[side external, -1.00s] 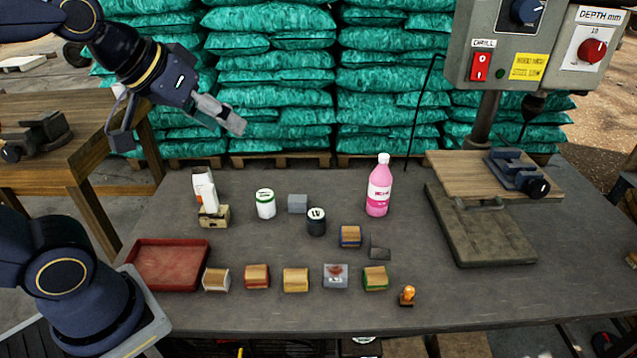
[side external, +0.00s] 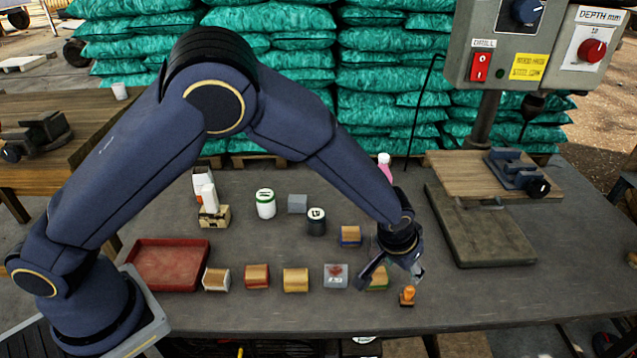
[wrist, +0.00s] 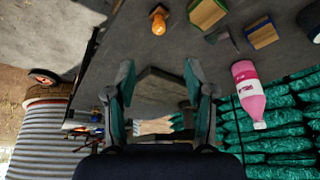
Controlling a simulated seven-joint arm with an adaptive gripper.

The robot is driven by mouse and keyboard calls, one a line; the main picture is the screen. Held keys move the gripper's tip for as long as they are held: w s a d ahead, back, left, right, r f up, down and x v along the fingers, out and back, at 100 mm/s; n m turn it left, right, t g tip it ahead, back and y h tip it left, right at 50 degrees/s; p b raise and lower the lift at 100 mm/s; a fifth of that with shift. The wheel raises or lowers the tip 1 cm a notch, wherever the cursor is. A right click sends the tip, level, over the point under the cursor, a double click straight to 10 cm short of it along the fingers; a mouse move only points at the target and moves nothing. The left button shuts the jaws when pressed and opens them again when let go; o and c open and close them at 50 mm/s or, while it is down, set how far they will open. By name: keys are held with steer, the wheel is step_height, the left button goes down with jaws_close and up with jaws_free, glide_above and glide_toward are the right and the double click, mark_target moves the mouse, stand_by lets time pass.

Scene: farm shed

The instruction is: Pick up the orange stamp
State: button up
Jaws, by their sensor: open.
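The orange stamp (side external: 408,294) stands upright on the grey table near its front edge, with an orange knob on a dark base. It also shows at the top of the wrist view (wrist: 158,22). My gripper (side external: 392,279) is open and empty, just left of and above the stamp in the side view, not touching it as far as I can tell. In the wrist view my gripper (wrist: 158,98) has its two fingers spread, with the stamp beyond the fingertips. A wooden block with green edges (side external: 378,280) is partly hidden behind the gripper.
Several similar blocks, such as the yellow-edged one (side external: 295,280), stand in a row to the left. A red tray (side external: 168,262) lies at the far left. A pink bottle (wrist: 248,92) stands behind my arm. The drill press base (side external: 480,225) is at right.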

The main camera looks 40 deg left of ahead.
glide_toward(410, 290)
steer(key=x, duration=0.5)
steer(key=shift+s+f, duration=0.15)
steer(key=shift+f, duration=0.05)
steer(key=x, duration=0.5)
steer(key=shift+w, duration=0.2)
steer(key=shift+c, duration=0.3)
jaws_close()
